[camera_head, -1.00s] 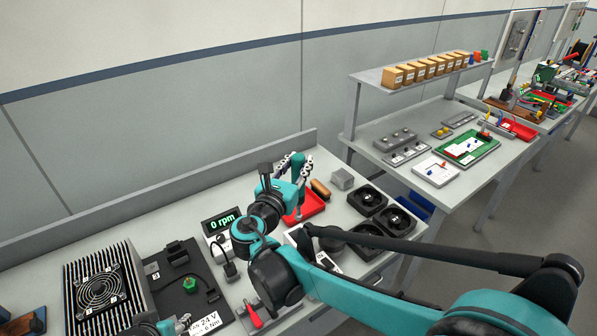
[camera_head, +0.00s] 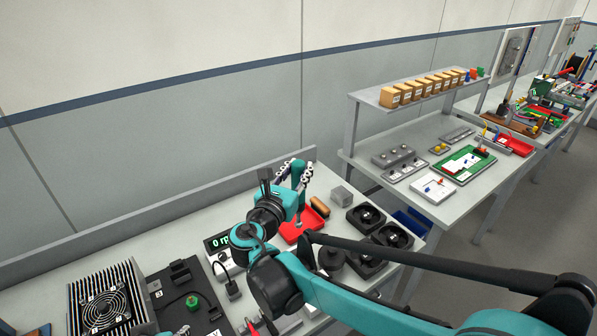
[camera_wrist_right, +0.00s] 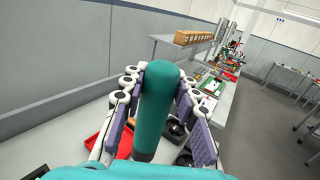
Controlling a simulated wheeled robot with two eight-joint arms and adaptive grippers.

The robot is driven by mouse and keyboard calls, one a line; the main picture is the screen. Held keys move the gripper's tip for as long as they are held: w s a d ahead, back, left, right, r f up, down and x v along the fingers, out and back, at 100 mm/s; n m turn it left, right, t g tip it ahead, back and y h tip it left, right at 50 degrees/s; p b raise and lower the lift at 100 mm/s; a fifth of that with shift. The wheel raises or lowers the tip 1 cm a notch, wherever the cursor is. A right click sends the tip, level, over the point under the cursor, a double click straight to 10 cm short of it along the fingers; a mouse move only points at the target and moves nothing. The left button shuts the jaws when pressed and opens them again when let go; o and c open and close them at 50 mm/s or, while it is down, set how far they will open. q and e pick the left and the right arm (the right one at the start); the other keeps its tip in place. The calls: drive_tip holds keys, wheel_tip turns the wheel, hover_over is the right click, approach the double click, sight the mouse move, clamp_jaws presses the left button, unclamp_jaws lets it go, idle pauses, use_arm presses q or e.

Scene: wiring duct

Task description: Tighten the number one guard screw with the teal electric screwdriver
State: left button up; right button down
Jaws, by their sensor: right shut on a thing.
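My right gripper (camera_head: 300,175) is shut on the teal electric screwdriver (camera_head: 298,182), which stands about upright with its dark lower end over the red tray (camera_head: 290,236). In the right wrist view, the screwdriver's round teal handle (camera_wrist_right: 157,105) lies between both fingers. A finned heat sink with a fan and round guard (camera_head: 100,303) is at the lower left. Its number one screw is too small to make out.
A dark panel with a green knob (camera_head: 192,301) lies beside the heat sink. A rpm display (camera_head: 219,242) stands left of the red tray. Black fans (camera_head: 366,216) and a grey block (camera_head: 341,194) are to the right. My right arm crosses over the bench front.

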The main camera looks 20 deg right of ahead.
wheel_tip(320, 180, up, 7)
drive_tip(key=p, duration=0.4)
drive_tip(key=shift+f+p, duration=0.15)
drive_tip(key=shift+p, duration=0.25)
drive_tip(key=shift+f, duration=0.1)
